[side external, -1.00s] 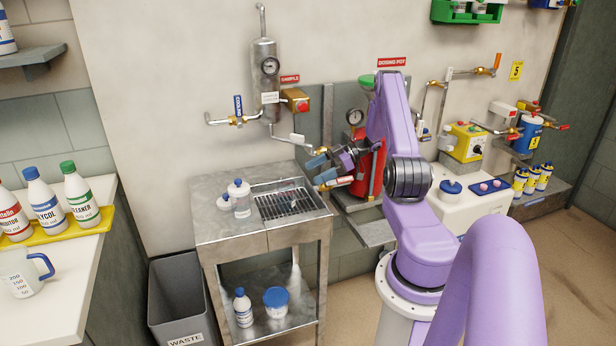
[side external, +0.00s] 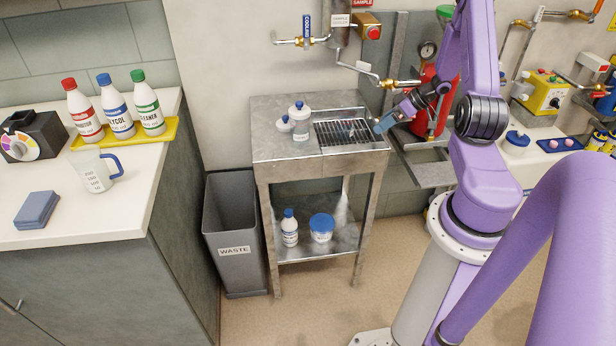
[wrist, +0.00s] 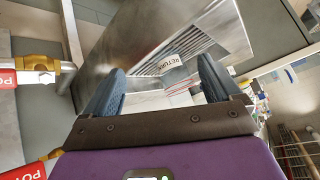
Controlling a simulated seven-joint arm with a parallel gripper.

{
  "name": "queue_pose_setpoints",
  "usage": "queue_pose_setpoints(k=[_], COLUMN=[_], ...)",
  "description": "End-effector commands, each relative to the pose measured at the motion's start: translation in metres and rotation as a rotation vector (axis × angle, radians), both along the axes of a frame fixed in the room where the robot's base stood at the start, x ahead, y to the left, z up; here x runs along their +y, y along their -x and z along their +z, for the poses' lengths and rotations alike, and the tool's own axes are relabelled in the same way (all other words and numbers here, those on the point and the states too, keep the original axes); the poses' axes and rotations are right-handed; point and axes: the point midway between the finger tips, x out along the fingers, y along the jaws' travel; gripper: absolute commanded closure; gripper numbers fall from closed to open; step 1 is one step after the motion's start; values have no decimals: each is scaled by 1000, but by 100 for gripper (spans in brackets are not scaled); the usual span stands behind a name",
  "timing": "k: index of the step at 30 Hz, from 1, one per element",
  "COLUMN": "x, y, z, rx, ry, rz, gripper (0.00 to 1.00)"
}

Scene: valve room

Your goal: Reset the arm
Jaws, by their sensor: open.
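My gripper (side external: 393,116) is at the end of my purple arm, in front of the red dosing pot (side external: 430,100) and by the back right corner of the metal stand (side external: 262,150). Its blue fingers point left and down. In the wrist view my gripper (wrist: 160,85) is open, with its two fingers well apart and nothing seen held. A white label reading RETURN (wrist: 185,66) shows between the fingers, beyond them, by the slotted grate.
A small bottle (side external: 299,122) stands left of the grate (side external: 342,133). A brass valve (side external: 400,84) on a pipe is close above my gripper. The waste bin (side external: 235,270) stands left of the stand. The counter (side external: 150,200) holds bottles and a jug (side external: 95,175).

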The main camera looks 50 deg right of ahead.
Motion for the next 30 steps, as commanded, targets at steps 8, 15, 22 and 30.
queue_pose_setpoints(k=[8, 15, 22, 30], x=[22, 80, 166, 274], y=[-59, -79, -75, -42], z=[33, 78, 116, 150], rx=[134, 271, 328, 317], ry=[403, 667, 760, 752], rz=[72, 160, 257, 391], gripper=[9, 9, 9, 9])
